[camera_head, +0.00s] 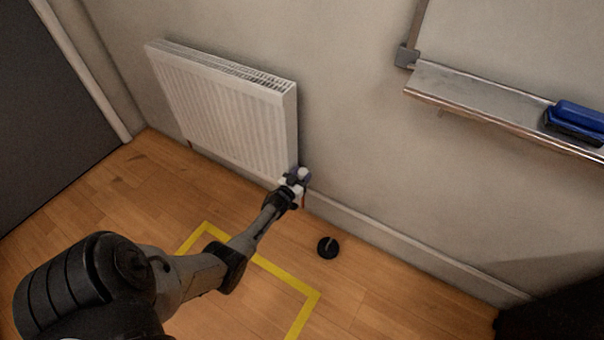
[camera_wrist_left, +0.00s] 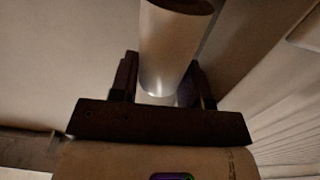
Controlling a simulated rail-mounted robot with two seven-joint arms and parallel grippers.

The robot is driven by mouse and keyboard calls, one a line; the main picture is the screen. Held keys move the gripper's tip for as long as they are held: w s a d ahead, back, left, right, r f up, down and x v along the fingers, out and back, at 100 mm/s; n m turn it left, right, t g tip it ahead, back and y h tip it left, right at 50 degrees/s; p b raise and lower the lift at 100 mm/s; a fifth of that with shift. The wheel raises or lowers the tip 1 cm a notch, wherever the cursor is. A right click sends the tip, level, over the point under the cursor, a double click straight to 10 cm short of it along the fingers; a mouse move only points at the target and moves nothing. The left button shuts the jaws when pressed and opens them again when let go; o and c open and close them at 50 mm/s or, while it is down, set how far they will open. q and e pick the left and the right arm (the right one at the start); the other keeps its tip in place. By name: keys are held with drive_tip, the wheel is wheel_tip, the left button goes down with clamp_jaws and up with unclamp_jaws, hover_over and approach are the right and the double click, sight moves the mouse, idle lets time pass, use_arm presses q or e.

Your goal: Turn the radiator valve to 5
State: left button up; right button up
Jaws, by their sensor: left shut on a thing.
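The white panel radiator (camera_head: 225,115) hangs on the wall in the head view. Its valve (camera_head: 303,174) is a small white knob at the radiator's lower right corner, partly covered by my left gripper (camera_head: 294,183). In the left wrist view, the white cylindrical valve knob (camera_wrist_left: 172,45) stands between the two dark fingers of my left gripper (camera_wrist_left: 160,85), which is shut on it. The numbers on the knob cannot be read in either view. My right gripper is not in view.
A black round doorstop (camera_head: 328,247) stands on the wooden floor near yellow floor tape (camera_head: 285,276). A whiteboard tray (camera_head: 480,97) with a blue eraser (camera_head: 577,117) juts from the wall at the upper right. A dark door (camera_head: 45,110) is at the left.

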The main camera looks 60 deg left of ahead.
use_arm(q)
drive_tip(key=shift+r+m+h, duration=0.1)
drive_tip(key=shift+m+h, duration=0.2)
drive_tip(key=shift+h, duration=0.1)
drive_tip(key=o, duration=0.7)
drive_tip(key=shift+c, duration=0.2)
drive_tip(key=p+v, duration=0.7)
drive_tip(key=v, duration=0.6)
drive_tip(key=shift+s+f, duration=0.25)
drive_tip(key=shift+s, duration=0.15)
drive_tip(key=shift+w, duration=0.1)
